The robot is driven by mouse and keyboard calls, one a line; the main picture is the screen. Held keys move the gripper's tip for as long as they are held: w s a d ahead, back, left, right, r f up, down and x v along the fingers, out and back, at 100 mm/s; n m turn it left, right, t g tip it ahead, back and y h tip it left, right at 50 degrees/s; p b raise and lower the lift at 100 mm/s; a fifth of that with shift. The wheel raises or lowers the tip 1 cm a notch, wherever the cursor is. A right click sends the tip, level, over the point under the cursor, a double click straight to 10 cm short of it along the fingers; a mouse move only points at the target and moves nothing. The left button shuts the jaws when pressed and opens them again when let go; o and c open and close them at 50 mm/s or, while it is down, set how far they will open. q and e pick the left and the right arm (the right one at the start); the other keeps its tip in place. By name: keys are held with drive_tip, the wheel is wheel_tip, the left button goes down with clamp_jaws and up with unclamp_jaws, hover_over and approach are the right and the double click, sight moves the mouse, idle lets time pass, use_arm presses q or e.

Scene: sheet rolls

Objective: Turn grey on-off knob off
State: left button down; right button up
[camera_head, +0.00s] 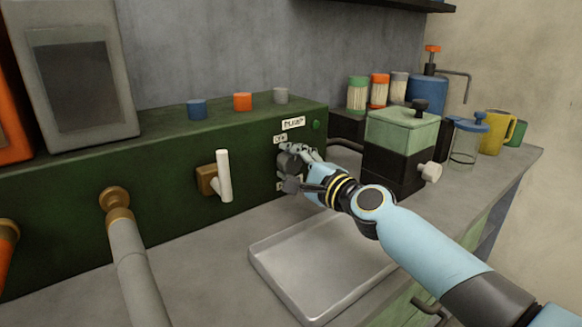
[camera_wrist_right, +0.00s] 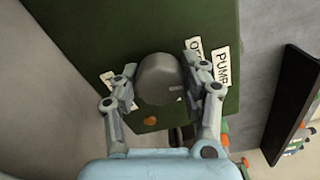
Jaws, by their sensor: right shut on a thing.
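The grey knob (camera_wrist_right: 160,79) sits on the dark green front panel of the machine (camera_head: 255,150), between my right gripper's two fingers. In the wrist view my right gripper (camera_wrist_right: 158,88) is shut on it, one finger on each side. In the head view my right gripper (camera_head: 292,167) reaches the panel's right end and mostly covers the knob. A white PUMP label (camera_head: 293,123) is above the knob, with a smaller label (camera_head: 280,139) just under it. The knob's pointer direction is hard to tell. My left gripper is not in view.
A white lever (camera_head: 224,176) stands left of the knob. A green-and-black box (camera_head: 400,145) with a pale side knob is close on the right. A metal tray (camera_head: 320,265) lies below my right arm. Blue, orange and grey caps sit on top of the machine.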

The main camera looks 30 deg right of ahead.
drive_tip(key=shift+n, duration=1.1)
drive_tip(key=o, duration=1.2)
drive_tip(key=shift+c, duration=0.2)
drive_tip(key=s, duration=0.4)
drive_tip(key=s+d, duration=0.1)
drive_tip(key=s, duration=0.7)
drive_tip(key=shift+d, duration=0.3)
